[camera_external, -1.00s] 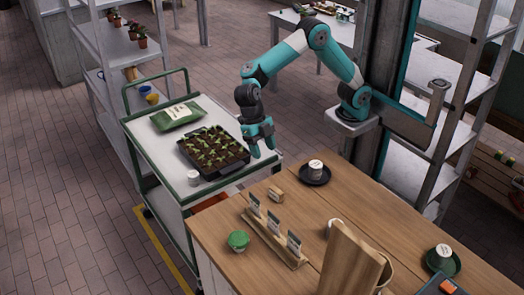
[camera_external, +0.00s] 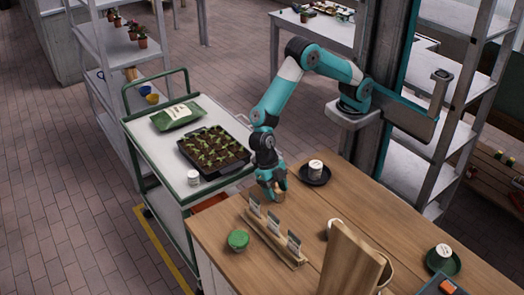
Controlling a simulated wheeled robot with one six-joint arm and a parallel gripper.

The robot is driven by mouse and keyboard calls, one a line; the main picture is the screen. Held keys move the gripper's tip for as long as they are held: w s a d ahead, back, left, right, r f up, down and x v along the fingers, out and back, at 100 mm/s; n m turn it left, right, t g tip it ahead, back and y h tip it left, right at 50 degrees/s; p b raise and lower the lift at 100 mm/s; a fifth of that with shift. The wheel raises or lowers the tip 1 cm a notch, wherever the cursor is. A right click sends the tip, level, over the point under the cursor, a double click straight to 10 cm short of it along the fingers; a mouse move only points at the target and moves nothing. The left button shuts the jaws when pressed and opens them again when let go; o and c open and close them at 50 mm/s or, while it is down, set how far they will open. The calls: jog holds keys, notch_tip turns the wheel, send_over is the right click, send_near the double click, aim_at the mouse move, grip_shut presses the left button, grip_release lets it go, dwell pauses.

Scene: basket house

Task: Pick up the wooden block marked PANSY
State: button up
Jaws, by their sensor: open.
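A small wooden block (camera_external: 280,197) lies on the wooden table, near its far left edge; any marking on it is too small to read. My gripper (camera_external: 273,193) is open, points down and is right at the block, with its fingers partly hiding it. I cannot tell whether the fingers touch the block.
A wooden rack with several upright cards (camera_external: 272,238) stands just in front of the block. A dark saucer with a white pot (camera_external: 316,170) is to the right. A green-topped jar (camera_external: 238,240) stands at the left. The cart with a seedling tray (camera_external: 214,150) is behind.

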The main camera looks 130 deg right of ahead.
jog(key=shift+a+f, duration=0.1)
jog(key=shift+f, duration=0.2)
jog(key=c, duration=1)
jog(key=shift+r, duration=0.15)
